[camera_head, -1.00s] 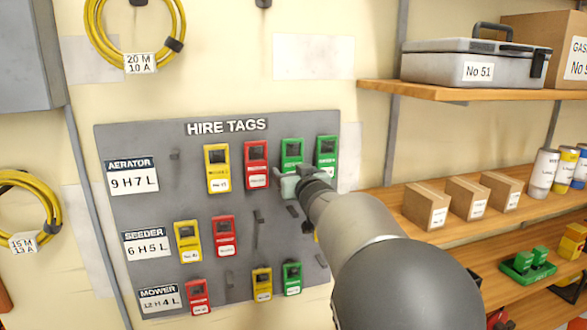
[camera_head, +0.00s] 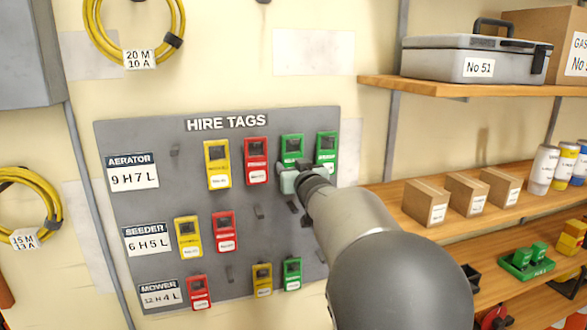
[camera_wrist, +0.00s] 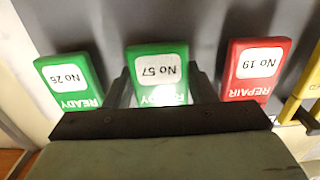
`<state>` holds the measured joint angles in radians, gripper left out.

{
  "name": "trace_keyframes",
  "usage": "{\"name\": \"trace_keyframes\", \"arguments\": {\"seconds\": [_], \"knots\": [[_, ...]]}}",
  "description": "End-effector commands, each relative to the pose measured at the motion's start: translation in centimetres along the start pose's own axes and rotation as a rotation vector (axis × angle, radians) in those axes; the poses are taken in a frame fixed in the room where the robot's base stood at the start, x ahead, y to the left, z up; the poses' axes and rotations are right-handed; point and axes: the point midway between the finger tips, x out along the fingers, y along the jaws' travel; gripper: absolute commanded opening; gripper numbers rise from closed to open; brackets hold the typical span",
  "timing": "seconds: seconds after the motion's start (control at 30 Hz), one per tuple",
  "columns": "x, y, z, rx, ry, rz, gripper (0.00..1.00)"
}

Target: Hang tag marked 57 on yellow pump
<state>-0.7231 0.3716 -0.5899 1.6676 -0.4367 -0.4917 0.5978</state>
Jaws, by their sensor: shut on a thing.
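The green tag marked No 57 (camera_wrist: 158,72) with the word READY hangs upside down in the wrist view. My gripper (camera_wrist: 160,88) has one finger on each side of it and is shut on it. In the head view this green tag (camera_head: 292,145) is in the top row of the grey board, right of a red tag, with my gripper (camera_head: 291,173) at its lower end. The tag still appears to be at its peg; whether its hole is clear of the peg is hidden. I see no yellow pump that I can make out.
A green No 26 tag (camera_wrist: 70,82) and a red No 19 REPAIR tag (camera_wrist: 255,70) hang close on either side. The HIRE TAGS board (camera_head: 130,212) holds several other tags and some bare pegs. Shelves with cartons (camera_head: 426,203) stand at the right.

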Motion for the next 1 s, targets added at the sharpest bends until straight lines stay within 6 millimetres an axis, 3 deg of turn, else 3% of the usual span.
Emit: {"name": "trace_keyframes", "arguments": {"seconds": [0.6,1.0], "knots": [[0.0,0.0,-1.6,0.0,0.001,0.0,0.32],[-0.2,0.0,-1.6,0.0,0.001,0.0,0.32]]}}
